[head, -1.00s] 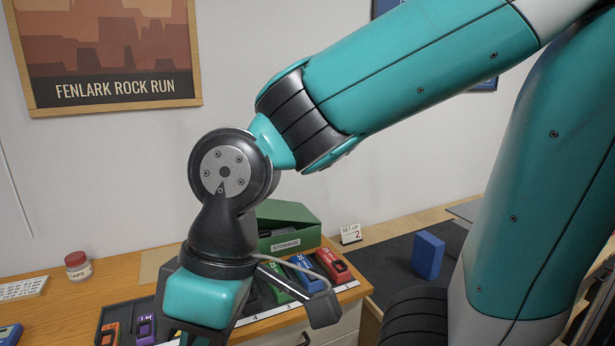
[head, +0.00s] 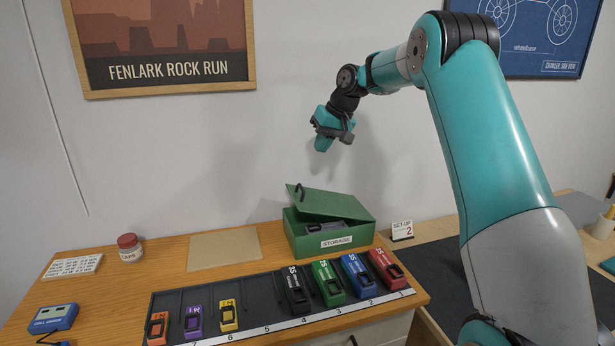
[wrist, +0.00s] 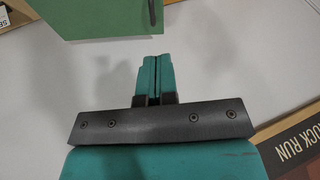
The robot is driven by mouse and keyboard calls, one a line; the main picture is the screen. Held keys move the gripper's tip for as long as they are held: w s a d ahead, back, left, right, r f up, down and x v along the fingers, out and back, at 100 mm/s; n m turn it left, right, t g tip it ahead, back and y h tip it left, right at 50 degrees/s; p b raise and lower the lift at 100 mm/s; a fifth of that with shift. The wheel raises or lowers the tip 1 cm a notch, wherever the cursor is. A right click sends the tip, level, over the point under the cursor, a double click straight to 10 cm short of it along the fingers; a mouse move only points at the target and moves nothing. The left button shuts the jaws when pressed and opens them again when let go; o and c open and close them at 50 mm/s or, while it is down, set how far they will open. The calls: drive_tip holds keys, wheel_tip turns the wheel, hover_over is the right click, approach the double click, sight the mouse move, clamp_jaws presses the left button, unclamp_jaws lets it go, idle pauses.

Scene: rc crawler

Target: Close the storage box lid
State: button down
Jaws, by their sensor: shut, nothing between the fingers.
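The green storage box (head: 305,243) stands at the back of the wooden desk, with a white STORAGE label on its front. Its green lid (head: 335,204) is partly raised and tilted, with the left side higher and a dark handle near its left end. Through the gap a dark grey object (head: 347,233) shows inside the box. My gripper (head: 322,143) is up in the air above the box, clear of the lid. In the wrist view its teal fingers (wrist: 153,78) are together and empty. A green panel, likely the lid (wrist: 100,15), shows beyond them at the top.
A dark tray (head: 262,290) with several coloured battery packs lies in front of the box. A red-lidded jar (head: 130,248) and a tan board (head: 224,249) are to the left. A SET-UP card (head: 402,231) stands right of the box. The wall is behind.

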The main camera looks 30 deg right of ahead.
drive_tip(key=w+d+f, duration=0.1)
drive_tip(key=d, duration=0.3)
drive_tip(key=p, duration=0.6)
hover_over(308, 199)
drive_tip(key=shift+m, duration=0.4)
wheel_tip(308, 199, down, 11)
drive_tip(key=shift+f, duration=0.2)
drive_tip(key=shift+b, duration=0.3)
